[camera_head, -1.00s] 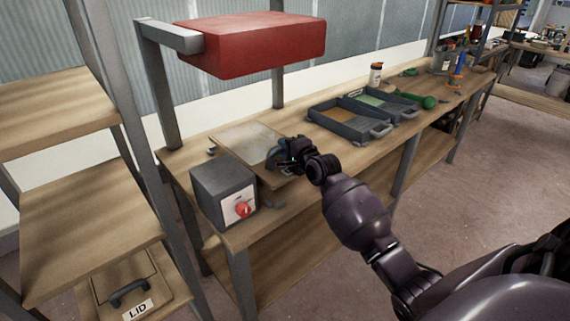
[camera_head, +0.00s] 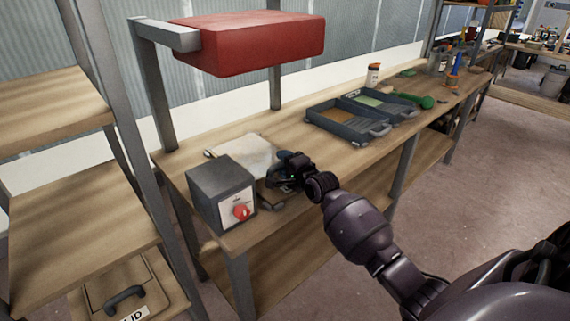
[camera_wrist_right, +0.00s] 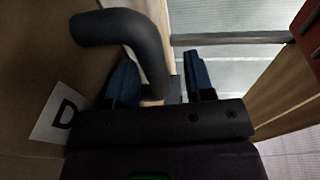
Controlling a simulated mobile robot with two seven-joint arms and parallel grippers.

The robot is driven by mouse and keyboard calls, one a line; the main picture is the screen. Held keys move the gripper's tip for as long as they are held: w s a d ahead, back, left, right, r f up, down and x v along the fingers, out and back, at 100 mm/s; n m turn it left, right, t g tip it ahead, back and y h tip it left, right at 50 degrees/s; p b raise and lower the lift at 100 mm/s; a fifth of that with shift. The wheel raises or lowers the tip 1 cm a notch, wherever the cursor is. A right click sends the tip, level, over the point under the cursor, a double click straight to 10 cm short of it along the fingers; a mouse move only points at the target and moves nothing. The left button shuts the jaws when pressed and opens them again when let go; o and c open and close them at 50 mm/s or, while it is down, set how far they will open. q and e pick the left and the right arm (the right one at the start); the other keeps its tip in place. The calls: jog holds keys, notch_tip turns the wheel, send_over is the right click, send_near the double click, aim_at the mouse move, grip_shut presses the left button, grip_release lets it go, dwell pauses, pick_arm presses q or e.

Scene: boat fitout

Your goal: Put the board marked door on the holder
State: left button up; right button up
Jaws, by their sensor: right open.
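My right gripper (camera_head: 284,166) is over the bench beside a grey box. In the right wrist view its two blue fingers (camera_wrist_right: 160,80) stand apart, with one leg of a dark curved handle (camera_wrist_right: 125,25) between them. The handle is on a brown board (camera_wrist_right: 30,60) at the left of that view. The board carries a white label showing a letter D; the rest of the word is hidden. In the head view a pale flat panel (camera_head: 243,155) lies behind the grey box; my gripper partly covers this area. I cannot clearly separate board from holder there. My left gripper is not in view.
The grey box with a red knob (camera_head: 222,193) stands close on the left. A red block on a grey frame (camera_head: 250,42) overhangs the bench. Two dark trays (camera_head: 345,128) lie to the right. A board labelled LID (camera_head: 125,297) is on the lower left shelf.

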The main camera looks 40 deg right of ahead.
jog(key=shift+s, duration=0.15)
jog(key=shift+s+r, duration=0.1)
jog(key=shift+s, duration=0.25)
jog(key=s, duration=0.3)
jog(key=s+r+p, duration=0.1)
jog(key=s, duration=0.2)
jog(key=s+p, duration=0.1)
jog(key=s, duration=0.2)
jog(key=shift+s+a+r, duration=0.1)
jog(key=shift+a+r, duration=0.1)
jog(key=shift+r, duration=0.05)
jog(key=s+a+f+n+g, duration=0.2)
jog(key=s+a+f+n, duration=0.3)
jog(key=s, duration=0.4)
jog(key=s+a+f+n+g, duration=0.1)
jog(key=s+a+f+n, duration=0.5)
jog(key=s+n, duration=0.2)
jog(key=s+a+f+n+g, duration=0.2)
jog(key=s+a+f+n, duration=0.3)
jog(key=s, duration=0.7)
jog(key=shift+a+f+n+g+y+p, duration=0.3)
jog(key=shift+n+y+p, duration=0.1)
jog(key=shift+n, duration=0.4)
